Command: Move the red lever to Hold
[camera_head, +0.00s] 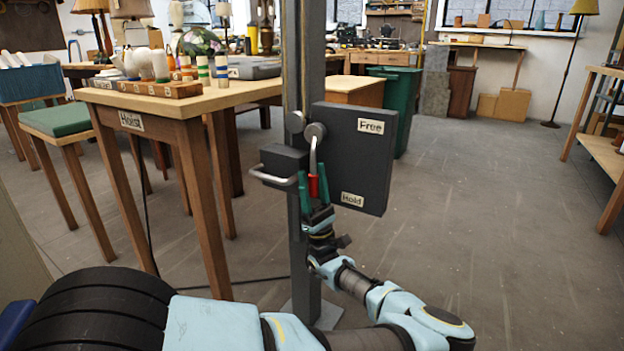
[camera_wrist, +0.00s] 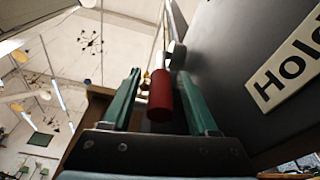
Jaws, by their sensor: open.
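The red lever (camera_head: 313,186) has a pale metal rod that hangs almost straight down from a round pivot (camera_head: 315,131) on a dark panel (camera_head: 345,165). Its red grip is left of and slightly above the "Hold" label (camera_head: 352,199). The "Free" label (camera_head: 370,127) is higher on the panel. My gripper (camera_head: 314,187) is open, reaching up from below with its green fingers on either side of the red grip. In the wrist view the red grip (camera_wrist: 160,95) lies between the fingers, with visible gaps, closer to the right finger.
A dark box with a metal handle (camera_head: 274,178) sits left of the lever on the post (camera_head: 304,60). A wooden table (camera_head: 185,103) with a "Hoist" label stands to the left. A green bin (camera_head: 402,100) is behind the panel. The floor to the right is open.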

